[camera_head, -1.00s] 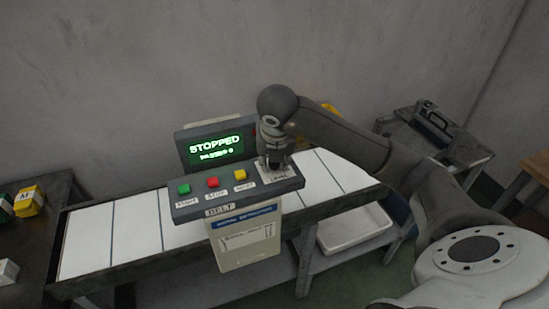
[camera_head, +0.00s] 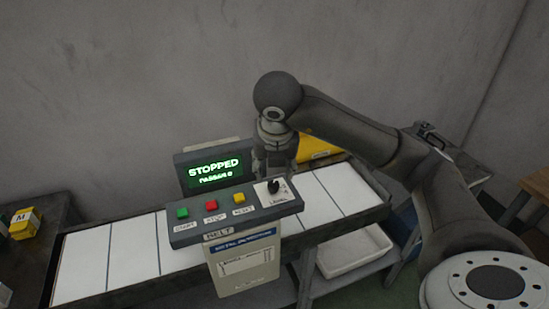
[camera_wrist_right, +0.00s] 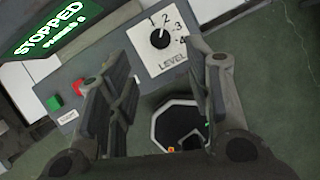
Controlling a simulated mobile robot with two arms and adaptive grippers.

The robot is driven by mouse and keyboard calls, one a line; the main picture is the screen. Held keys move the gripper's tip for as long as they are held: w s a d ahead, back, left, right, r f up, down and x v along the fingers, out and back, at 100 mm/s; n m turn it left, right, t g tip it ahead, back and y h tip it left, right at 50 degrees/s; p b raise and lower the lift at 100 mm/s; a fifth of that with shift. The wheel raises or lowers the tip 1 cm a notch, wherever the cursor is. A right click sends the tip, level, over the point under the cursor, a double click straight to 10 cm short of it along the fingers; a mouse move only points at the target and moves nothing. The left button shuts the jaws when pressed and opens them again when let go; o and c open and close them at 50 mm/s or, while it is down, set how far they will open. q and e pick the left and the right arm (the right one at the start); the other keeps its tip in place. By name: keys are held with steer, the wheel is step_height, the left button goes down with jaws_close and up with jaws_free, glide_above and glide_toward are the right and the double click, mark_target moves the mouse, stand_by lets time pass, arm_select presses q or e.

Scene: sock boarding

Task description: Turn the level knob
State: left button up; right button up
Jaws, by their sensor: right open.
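The black level knob (camera_head: 273,187) sits on a white plate marked LEVEL (camera_head: 278,201) at the right end of the grey control panel (camera_head: 225,212). In the right wrist view the knob (camera_wrist_right: 160,39) stands between numbers 1 to 4, and its white mark points up and right, near the 2. My right gripper (camera_head: 275,167) is just behind the knob in the head view, apart from it. In the right wrist view its fingers (camera_wrist_right: 165,75) are spread and empty, with the knob beyond them. My left gripper is out of view.
Green (camera_head: 182,213), red (camera_head: 211,205) and yellow (camera_head: 238,198) buttons line the panel left of the knob. The green-lit display (camera_head: 214,170) reads STOPPED. A white belt (camera_head: 85,262) runs beneath. A yellow box (camera_head: 24,223) stands at left, and a white tray (camera_head: 354,250) lies below the belt.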

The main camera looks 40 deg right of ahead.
steer(key=shift+v, duration=1.55)
